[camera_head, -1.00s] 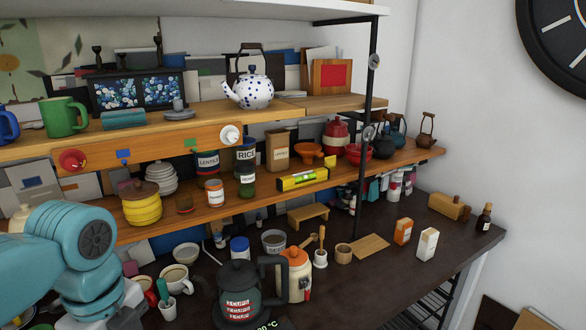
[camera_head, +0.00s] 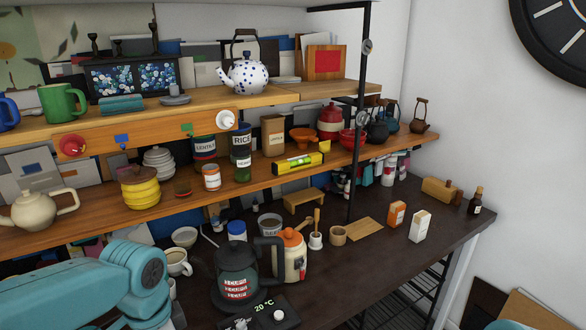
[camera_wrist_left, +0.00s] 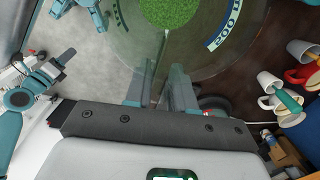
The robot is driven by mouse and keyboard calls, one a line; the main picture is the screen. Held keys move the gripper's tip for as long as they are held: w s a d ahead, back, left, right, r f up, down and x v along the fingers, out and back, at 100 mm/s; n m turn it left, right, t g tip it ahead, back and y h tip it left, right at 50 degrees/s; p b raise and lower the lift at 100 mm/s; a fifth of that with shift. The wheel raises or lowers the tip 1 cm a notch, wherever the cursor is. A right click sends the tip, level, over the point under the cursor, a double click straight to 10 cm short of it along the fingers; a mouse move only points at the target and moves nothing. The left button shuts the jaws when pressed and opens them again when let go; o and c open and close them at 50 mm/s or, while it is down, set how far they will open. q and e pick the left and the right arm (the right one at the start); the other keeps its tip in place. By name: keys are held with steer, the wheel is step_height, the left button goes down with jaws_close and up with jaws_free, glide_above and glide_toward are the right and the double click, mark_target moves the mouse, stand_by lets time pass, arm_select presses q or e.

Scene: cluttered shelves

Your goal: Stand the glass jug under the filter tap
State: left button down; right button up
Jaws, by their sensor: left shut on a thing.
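In the left wrist view my left gripper (camera_wrist_left: 158,88) is shut on the glass jug (camera_wrist_left: 205,62), a round clear body with printed volume marks. A green textured round thing shows through or beyond the glass. I cannot tell whether this is the filter tap. My right gripper is not in view.
A dark kettle (camera_head: 236,268) stands beside the cream container, behind a black panel reading 20 °C (camera_head: 264,308). Cups (camera_head: 178,262) stand left of it. A wooden shelf (camera_head: 240,187) with jars runs above the counter. The counter's right front (camera_head: 370,262) is clear.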

arm_select(q)
steer(key=w+d+f+n, duration=0.2)
steer(key=w+f+n, duration=0.1)
steer(key=f+n, duration=0.7)
steer(key=shift+w+d+n, duration=0.15)
steer(key=shift+w+n, duration=0.15)
